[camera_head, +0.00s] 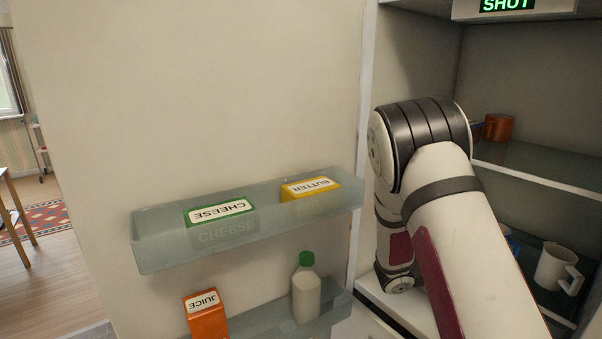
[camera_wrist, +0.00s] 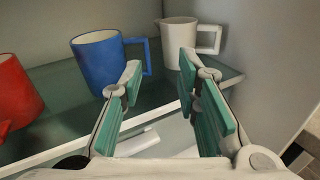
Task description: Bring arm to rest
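My gripper (camera_wrist: 162,72) shows in the wrist view with its two green-padded fingers spread apart and nothing between them. Its fingertips are just in front of a shelf with a blue mug (camera_wrist: 97,62) and a white mug (camera_wrist: 177,40). The blue mug is beyond the left finger and the white mug beyond the right one. A red mug (camera_wrist: 14,92) is cut by the left edge. In the head view my arm reaches into the open cabinet on the right, and the arm hides my gripper there.
An open door carries racks with cheese (camera_head: 220,211), butter (camera_head: 310,188), juice (camera_head: 206,316) and a green-capped bottle (camera_head: 306,295). Right of my arm are an orange-red mug (camera_head: 499,127) on the upper shelf (camera_head: 540,165) and a white mug (camera_head: 552,266) lower down. A sign (camera_head: 508,6) reads SHUT.

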